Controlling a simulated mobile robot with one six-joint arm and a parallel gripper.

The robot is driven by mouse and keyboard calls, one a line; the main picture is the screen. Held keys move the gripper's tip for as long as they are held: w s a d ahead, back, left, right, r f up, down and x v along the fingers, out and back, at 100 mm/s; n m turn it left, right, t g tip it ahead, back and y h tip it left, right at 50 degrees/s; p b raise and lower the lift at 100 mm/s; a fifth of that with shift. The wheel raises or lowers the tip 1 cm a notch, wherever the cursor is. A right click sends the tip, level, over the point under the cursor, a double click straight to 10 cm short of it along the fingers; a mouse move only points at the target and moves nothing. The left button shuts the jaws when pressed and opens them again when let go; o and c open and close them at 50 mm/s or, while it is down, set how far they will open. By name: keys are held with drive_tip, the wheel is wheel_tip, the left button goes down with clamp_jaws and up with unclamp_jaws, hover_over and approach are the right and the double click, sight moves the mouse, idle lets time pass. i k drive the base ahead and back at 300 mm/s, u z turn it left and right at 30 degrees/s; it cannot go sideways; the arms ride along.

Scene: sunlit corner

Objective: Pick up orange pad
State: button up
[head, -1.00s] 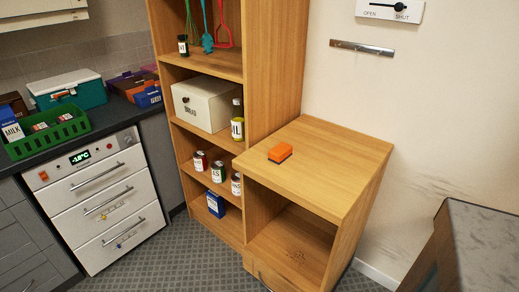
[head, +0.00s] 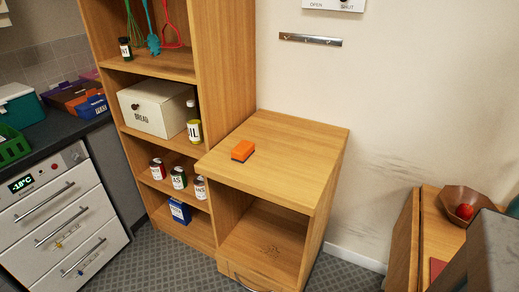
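The orange pad (head: 243,150) is a small block with an orange top and a dark lower layer. It lies on the top of the low wooden cabinet (head: 285,140), near its left side, in the head view. Nothing touches it or covers it. My gripper is not in view.
A tall wooden shelf unit (head: 226,60) adjoins the cabinet on the left, holding a bread box (head: 155,106), an oil bottle (head: 193,122) and cans. A grey block-like surface (head: 497,250) and a wooden table with a bowl (head: 468,204) stand at the right. Patterned floor shows in front.

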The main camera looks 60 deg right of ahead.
sight(244, 149)
drive_tip(key=u, duration=0.4)
drive_tip(key=k, duration=0.15)
drive_tip(key=z, duration=2.15)
drive_tip(key=k, duration=0.9)
drive_tip(key=u, duration=0.2)
drive_tip(key=i, duration=0.75)
